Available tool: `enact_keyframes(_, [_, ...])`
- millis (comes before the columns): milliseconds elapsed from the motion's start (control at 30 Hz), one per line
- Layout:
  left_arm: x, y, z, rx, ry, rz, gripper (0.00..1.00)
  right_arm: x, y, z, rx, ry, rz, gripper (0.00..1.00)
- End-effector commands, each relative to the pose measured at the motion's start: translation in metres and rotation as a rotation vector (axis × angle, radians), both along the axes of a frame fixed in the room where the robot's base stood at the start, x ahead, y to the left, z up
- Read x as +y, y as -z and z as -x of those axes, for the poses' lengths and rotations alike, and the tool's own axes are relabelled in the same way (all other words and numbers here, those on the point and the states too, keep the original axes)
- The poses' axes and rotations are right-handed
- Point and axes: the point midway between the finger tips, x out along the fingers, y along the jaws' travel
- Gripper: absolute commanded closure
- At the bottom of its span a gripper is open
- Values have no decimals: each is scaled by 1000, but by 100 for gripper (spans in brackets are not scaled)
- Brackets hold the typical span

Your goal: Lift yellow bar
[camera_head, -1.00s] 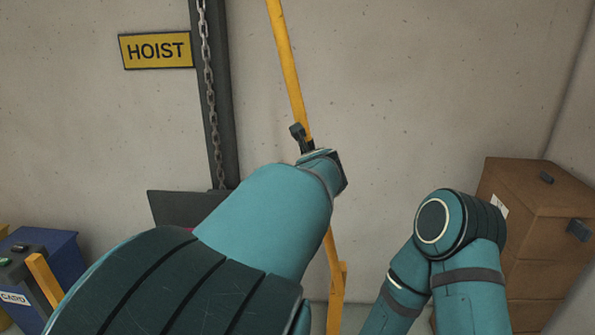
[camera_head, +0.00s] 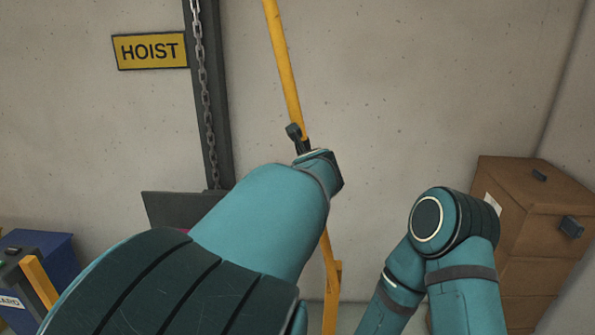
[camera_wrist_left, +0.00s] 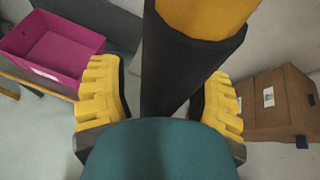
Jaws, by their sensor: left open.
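The yellow bar (camera_head: 284,62) stands long and slightly tilted in front of the wall. Its lower part (camera_head: 331,288) shows below my left arm, which hides its middle. My left gripper (camera_head: 297,138) is at the bar's mid-height, mostly hidden behind my own wrist. In the left wrist view, the bar (camera_wrist_left: 205,14) has a black sleeve (camera_wrist_left: 180,65). The sleeve lies between the two yellow-padded fingers of my left gripper (camera_wrist_left: 163,75). The fingers are open, with a visible gap to the sleeve on both sides. My right arm shows at the lower right, its gripper out of view.
A dark post with a chain (camera_head: 206,95) and a HOIST sign (camera_head: 150,51) stand left of the bar. Brown boxes (camera_head: 530,205) stand at right. A magenta bin (camera_wrist_left: 55,50) and a blue bin (camera_head: 45,262) are at left.

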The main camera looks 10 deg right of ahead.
Motion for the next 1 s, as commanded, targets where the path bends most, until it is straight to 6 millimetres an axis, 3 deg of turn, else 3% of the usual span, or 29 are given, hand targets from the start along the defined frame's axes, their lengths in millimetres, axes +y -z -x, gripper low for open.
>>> enact_keyframes(167, [2,-10,18,-2,3,2,36,0,0,0,0,0,0,53])
enact_keyframes(600, [16,-42,92,0,3,1,36,0,0,0,0,0,0,53])
enact_keyframes(1000, [19,-49,107,2,1,0,36,0,0,0,0,0,0,53])
